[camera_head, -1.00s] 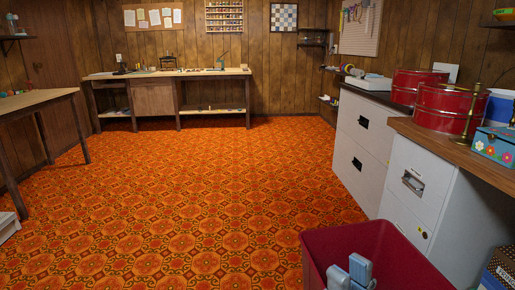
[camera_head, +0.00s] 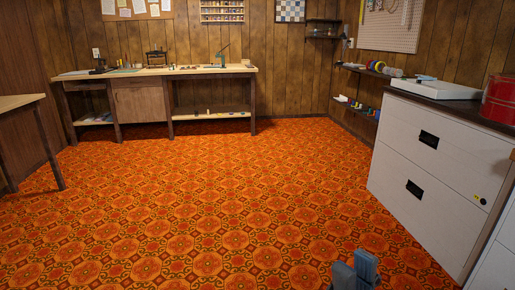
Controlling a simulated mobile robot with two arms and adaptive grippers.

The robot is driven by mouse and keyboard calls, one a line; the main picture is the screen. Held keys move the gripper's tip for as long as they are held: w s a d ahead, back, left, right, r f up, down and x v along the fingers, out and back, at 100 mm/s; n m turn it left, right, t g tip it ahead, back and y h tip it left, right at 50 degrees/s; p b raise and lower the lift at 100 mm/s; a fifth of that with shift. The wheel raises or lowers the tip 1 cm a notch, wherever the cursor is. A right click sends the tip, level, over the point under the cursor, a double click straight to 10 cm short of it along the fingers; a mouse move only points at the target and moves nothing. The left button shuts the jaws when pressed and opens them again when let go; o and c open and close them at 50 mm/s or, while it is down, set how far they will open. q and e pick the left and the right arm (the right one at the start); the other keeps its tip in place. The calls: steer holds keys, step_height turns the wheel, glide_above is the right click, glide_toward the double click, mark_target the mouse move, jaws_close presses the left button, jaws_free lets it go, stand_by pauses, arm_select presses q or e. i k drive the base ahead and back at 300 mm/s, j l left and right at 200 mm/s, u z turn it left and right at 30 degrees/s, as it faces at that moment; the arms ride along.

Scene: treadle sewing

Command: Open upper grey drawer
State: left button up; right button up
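A light grey two-drawer cabinet stands on the right in the head view. Its upper drawer (camera_head: 455,147) is shut and has a black recessed handle (camera_head: 429,139). Its lower drawer (camera_head: 428,210) is also shut, with a similar black handle. My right gripper (camera_head: 355,268) shows only in part at the bottom edge, left of the cabinet and apart from it in the picture. Nothing shows held in it, and its finger gap is not clear. My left gripper is out of view.
A second light cabinet (camera_head: 498,262) is cut off at the lower right. A red tin (camera_head: 500,98) and a white tray (camera_head: 437,89) sit on the dark top. A workbench (camera_head: 150,75) stands at the back wall. The orange patterned floor (camera_head: 220,210) is clear.

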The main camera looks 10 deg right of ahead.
mark_target(476, 164)
steer(key=i+l+z, duration=0.2)
steer(key=i+z, duration=0.25)
steer(key=i, duration=0.45)
steer(key=i+j+z, duration=0.15)
steer(key=i+z, duration=0.25)
steer(key=i, duration=0.45)
steer(key=i+l, duration=0.9)
